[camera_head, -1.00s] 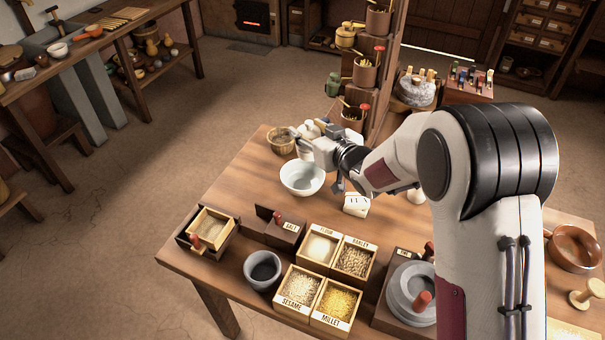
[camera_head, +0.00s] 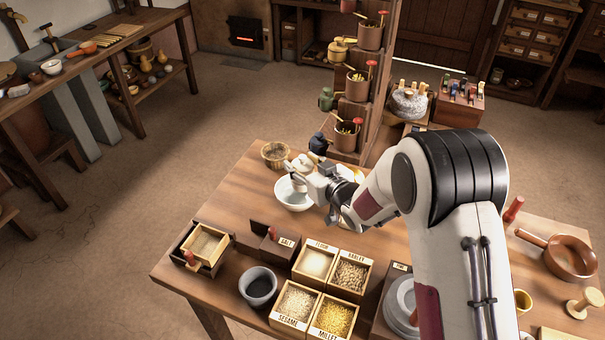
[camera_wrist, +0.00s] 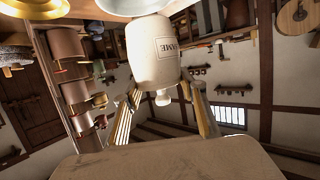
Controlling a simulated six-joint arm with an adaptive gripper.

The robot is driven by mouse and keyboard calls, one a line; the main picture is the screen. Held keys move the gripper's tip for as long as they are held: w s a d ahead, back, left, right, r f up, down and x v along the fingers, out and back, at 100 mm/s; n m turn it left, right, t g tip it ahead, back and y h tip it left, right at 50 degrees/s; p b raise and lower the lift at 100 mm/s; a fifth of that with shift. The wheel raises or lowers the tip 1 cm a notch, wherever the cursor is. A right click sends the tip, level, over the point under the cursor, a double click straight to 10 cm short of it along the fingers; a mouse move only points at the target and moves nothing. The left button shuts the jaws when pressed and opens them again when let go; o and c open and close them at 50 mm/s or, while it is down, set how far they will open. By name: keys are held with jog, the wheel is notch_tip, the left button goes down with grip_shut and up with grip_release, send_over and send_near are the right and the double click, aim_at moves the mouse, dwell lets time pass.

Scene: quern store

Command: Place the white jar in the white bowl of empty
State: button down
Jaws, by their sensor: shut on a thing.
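The white jar (camera_wrist: 152,62) with a dark-lettered label shows in the wrist view just beyond my fingers, its knobbed end between them. My gripper (camera_wrist: 160,92) is shut on the jar at that end. In the head view my gripper (camera_head: 300,182) is over the white bowl (camera_head: 286,202) at the table's back left, and hides much of the jar. A white rim, seemingly the bowl, (camera_wrist: 132,7) shows at the top of the wrist view, past the jar. I cannot tell whether the jar touches the bowl.
A wicker basket (camera_head: 275,156) stands behind the bowl. Labelled boxes of grain (camera_head: 351,277), a salt box (camera_head: 272,247) and a grey bowl (camera_head: 258,286) stand in front. A shelf post with cups (camera_head: 352,110) rises behind my arm. Table left of the bowl is clear.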

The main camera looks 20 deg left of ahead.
jog(key=shift+r, duration=0.1)
jog(key=shift+f, duration=1.85)
jog(key=shift+f, duration=0.6)
jog(key=c, duration=1.2)
grip_release()
jog(key=shift+r, duration=0.65)
jog(key=v, duration=1.2)
jog(key=shift+f, duration=0.1)
